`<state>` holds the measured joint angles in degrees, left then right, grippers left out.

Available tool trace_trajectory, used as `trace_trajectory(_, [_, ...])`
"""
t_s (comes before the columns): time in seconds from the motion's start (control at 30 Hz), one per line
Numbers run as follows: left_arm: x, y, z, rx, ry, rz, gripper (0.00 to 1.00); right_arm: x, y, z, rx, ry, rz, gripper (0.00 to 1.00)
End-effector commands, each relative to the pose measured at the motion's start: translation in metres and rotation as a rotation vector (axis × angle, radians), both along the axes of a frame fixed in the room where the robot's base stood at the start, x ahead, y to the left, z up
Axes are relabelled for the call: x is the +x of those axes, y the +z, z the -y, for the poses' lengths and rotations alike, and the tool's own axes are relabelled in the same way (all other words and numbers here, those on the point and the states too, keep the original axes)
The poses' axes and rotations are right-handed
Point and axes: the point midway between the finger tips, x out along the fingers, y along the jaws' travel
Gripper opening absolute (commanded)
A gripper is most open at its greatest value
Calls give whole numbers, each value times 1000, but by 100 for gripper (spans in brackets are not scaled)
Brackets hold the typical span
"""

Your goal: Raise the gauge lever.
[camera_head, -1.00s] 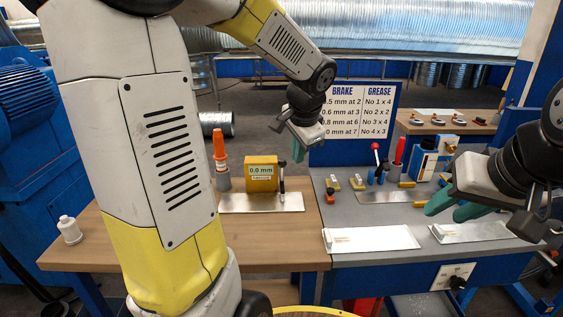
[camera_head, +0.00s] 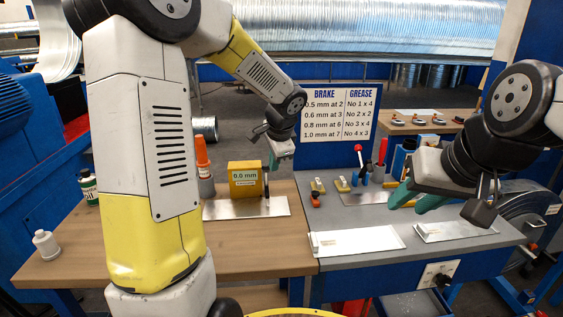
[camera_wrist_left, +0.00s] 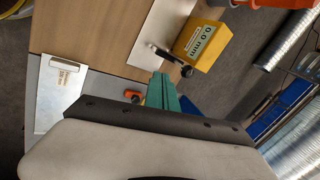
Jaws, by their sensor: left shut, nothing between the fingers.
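The yellow gauge (camera_head: 243,180) reads 0.0 mm and stands on a metal plate (camera_head: 220,209) on the wooden bench. Its dark lever (camera_head: 266,194) is at its right side. The left wrist view shows the gauge (camera_wrist_left: 203,46) and the black lever (camera_wrist_left: 174,59), with its dark knob end near my fingers. My left gripper (camera_head: 273,165) is shut and empty, its green fingers just above and right of the lever; they also show in the left wrist view (camera_wrist_left: 161,80). I cannot tell whether they touch. My right gripper (camera_head: 402,203) is open and empty over the grey bench.
White plates (camera_head: 357,242), a red-knobbed lever (camera_head: 359,150) and small blocks are on the grey bench. A white bottle (camera_head: 46,245) is at the left. The wooden bench front is mostly clear.

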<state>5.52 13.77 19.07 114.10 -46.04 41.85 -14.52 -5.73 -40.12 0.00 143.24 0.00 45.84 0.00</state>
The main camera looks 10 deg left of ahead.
Motion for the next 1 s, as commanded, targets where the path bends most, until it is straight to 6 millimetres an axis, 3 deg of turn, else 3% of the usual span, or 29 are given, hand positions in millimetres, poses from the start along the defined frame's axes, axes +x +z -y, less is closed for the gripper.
trace_trajectory(0.37, [31,-73,-15,-1,0,-4,0,0,0,0,0,0,0,36])
trace_trajectory(0.6, [60,-66,-30,-1,3,1,0,0,0,0,0,0,0,36])
trace_trajectory(1.0, [67,-64,-33,-1,0,1,0,0,0,0,0,0,0,36])
